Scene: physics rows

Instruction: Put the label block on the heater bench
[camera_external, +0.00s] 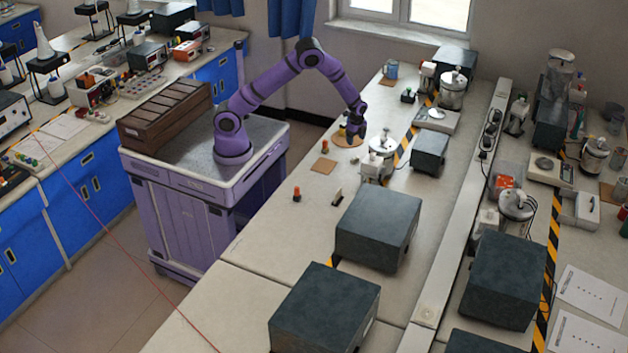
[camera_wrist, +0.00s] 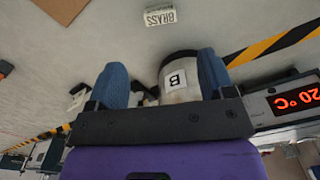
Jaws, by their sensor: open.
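A small pale block lettered BRASS (camera_wrist: 160,16), seemingly the label block, lies on the light worktop at the top middle of the wrist view. A small dark piece (camera_external: 337,197) in the external view may be it from behind. My gripper (camera_external: 355,133) is above the bench (camera_external: 265,232); its blue fingers (camera_wrist: 160,82) are apart, with nothing held between them. A metal vessel marked B (camera_wrist: 180,80) shows behind and between the fingers in the wrist view. I cannot tell which part of the worktops is the heater bench.
A dark box with a red 20 °C display (camera_wrist: 296,99) stands right in the wrist view. Large dark boxes (camera_external: 378,228) and a metal vessel (camera_external: 382,146) crowd the bench. A small orange-topped piece (camera_external: 297,194) and a brown square (camera_external: 323,166) lie near its left edge.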

